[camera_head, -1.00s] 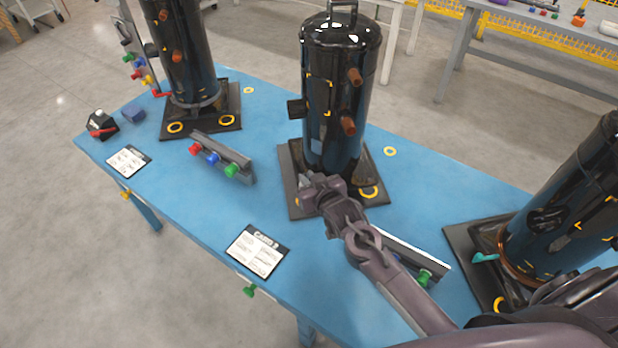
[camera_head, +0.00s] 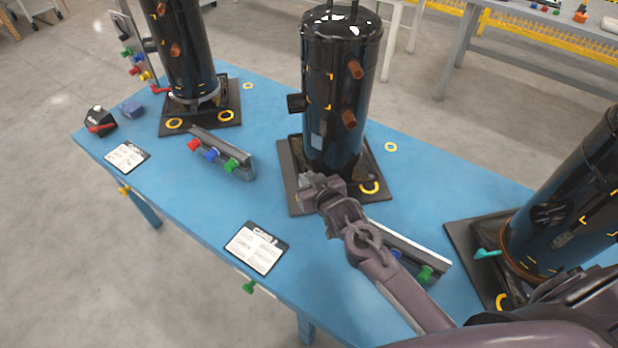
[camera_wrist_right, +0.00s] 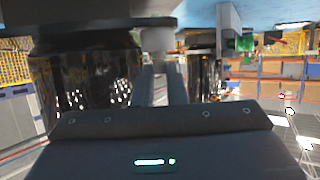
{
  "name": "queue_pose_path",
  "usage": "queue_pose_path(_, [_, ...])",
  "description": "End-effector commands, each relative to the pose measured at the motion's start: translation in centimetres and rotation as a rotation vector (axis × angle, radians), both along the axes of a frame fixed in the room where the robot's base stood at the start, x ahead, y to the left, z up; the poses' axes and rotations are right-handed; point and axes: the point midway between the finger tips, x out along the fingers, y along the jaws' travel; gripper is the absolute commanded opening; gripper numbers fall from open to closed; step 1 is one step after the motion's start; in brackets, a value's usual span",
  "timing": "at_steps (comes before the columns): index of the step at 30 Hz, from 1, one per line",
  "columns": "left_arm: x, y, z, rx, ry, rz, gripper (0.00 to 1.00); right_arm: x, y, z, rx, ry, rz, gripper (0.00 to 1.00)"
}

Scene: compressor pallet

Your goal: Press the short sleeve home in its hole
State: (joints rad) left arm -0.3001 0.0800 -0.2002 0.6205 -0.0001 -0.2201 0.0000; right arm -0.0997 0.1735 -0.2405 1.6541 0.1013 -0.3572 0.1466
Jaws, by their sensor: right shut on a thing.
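My right gripper (camera_head: 312,190) is low at the front left corner of the middle compressor's dark base plate (camera_head: 290,163). In the right wrist view, which shows the scene upside down, its two fingers (camera_wrist_right: 162,84) are close together on a short light grey cylinder, which looks like the sleeve (camera_wrist_right: 157,41). The sleeve's far end is against or very near the base plate (camera_wrist_right: 100,24); I cannot tell how deep it sits. The hole is hidden behind the gripper and sleeve. The black middle compressor (camera_head: 338,75) stands upright on the plate. My left gripper is not in view.
A yellow ring (camera_head: 369,187) marks the plate's front right corner. A rack with coloured knobs (camera_head: 224,155) lies to the left; another (camera_head: 415,258) lies partly behind my right arm. Compressors stand at left (camera_head: 185,50) and right (camera_head: 560,215).

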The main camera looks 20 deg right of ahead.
Motion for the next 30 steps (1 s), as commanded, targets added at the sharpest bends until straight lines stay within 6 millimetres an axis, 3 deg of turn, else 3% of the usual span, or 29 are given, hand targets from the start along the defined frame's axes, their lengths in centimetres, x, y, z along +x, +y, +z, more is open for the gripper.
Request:
queue_pose_path(7, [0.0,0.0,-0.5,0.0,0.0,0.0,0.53,0.0,0.0,-0.7,0.0,0.0,0.0,0.0])
queue_pose_path(8, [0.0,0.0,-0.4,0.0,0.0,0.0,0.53,0.0,0.0,-0.6,0.0,0.0,0.0,0.16])
queue_pose_path(13, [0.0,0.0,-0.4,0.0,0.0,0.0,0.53,0.0,0.0,-0.6,0.0,0.0,0.0,0.37])
queue_pose_path(23, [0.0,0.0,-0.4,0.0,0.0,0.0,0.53,-0.4,0.0,-0.5,0.0,0.001,0.0,0.37])
queue_pose_path(30, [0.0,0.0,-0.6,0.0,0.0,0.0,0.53,-3.7,-0.4,0.7,0.0,0.002,0.0,0.37])
